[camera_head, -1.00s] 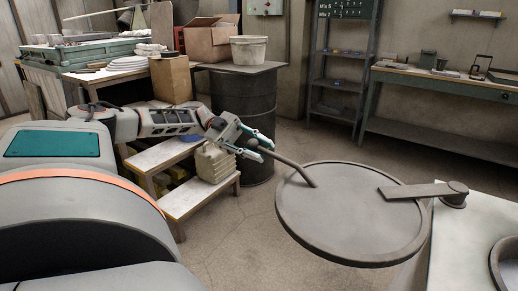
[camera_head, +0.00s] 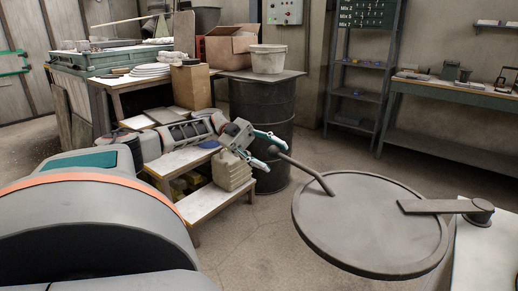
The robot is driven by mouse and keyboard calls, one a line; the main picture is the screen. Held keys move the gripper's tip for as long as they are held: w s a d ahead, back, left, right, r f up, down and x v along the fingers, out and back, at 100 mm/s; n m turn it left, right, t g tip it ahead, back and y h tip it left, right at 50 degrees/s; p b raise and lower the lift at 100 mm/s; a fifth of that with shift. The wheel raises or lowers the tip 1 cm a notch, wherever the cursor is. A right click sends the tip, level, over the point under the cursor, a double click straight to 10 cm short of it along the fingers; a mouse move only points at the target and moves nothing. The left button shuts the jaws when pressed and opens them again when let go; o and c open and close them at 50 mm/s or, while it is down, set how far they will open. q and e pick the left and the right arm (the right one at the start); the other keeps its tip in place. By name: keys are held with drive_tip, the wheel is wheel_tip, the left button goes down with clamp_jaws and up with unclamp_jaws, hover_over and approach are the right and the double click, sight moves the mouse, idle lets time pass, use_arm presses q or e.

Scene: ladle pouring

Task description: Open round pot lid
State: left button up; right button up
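The round grey pot lid (camera_head: 365,230) lies flat and looks shut on the pot, at the right of the head view. A bent bar handle (camera_head: 305,172) rises from its left part and slants up to the left. A flat hinge arm (camera_head: 440,206) joins the lid's right side to a round pivot. My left gripper (camera_head: 275,155) reaches in from the left. Its two fingers are apart, with the handle's free end close to or between them. I cannot tell whether they touch it. The pot's body is mostly hidden under the lid. My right gripper is out of view.
A dark drum (camera_head: 262,105) with a white bucket (camera_head: 268,60) on top stands behind my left gripper. A low wooden step shelf (camera_head: 205,200) with a beige canister (camera_head: 230,172) is beneath my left arm. A pale counter (camera_head: 485,255) adjoins the pot. The floor left of the lid is clear.

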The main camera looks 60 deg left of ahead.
use_arm(q)
drive_tip(key=shift+v, duration=2.3)
